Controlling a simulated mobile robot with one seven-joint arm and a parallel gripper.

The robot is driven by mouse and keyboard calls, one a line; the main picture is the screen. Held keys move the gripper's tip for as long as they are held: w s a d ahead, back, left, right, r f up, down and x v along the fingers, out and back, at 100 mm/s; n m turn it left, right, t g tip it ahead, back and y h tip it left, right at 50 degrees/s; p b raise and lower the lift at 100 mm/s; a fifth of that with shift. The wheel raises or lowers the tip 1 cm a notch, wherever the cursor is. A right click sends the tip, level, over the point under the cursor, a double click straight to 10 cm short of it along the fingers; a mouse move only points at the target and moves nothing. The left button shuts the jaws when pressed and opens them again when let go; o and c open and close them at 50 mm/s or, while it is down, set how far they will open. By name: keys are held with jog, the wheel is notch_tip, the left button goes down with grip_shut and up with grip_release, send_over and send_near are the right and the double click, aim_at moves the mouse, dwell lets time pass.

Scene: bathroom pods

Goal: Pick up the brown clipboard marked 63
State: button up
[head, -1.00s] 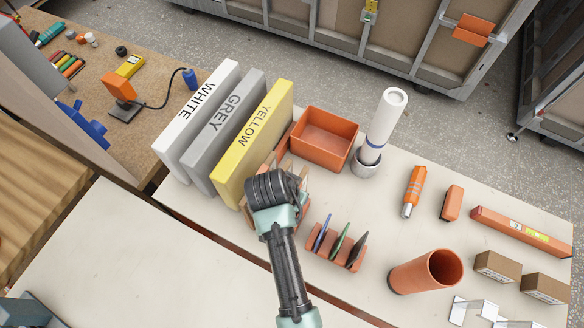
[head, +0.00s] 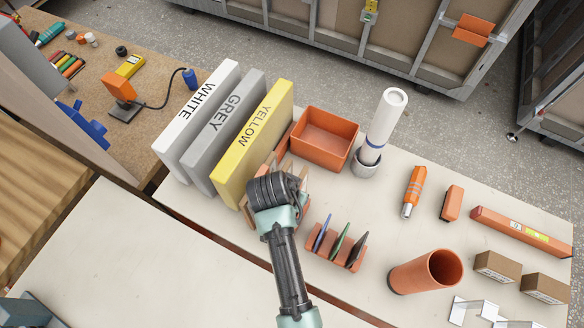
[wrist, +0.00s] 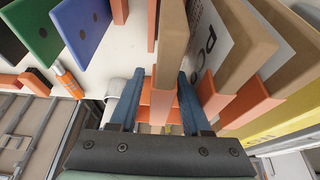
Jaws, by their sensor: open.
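Several brown clipboards stand upright in an orange rack, mostly hidden behind my arm in the head view. In the wrist view, my gripper (wrist: 158,98) is open. Its two blue fingers straddle the line of one brown board (wrist: 172,45), seen nearly edge-on, with an orange rack part (wrist: 160,100) between the fingertips. To its right are another brown board with a white sheet (wrist: 208,45) bearing partly visible dark letters, and a further brown board (wrist: 295,40). No 63 is readable in either view. My fingertips are hidden in the head view.
White, grey and yellow (head: 255,140) binders stand close left of the rack. An orange bin (head: 324,138) is behind it, beside a white tube in a holder (head: 380,130). A small rack with blue, green and dark boards (head: 338,245) stands to the right.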

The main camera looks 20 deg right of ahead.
grip_shut()
dwell(1.4)
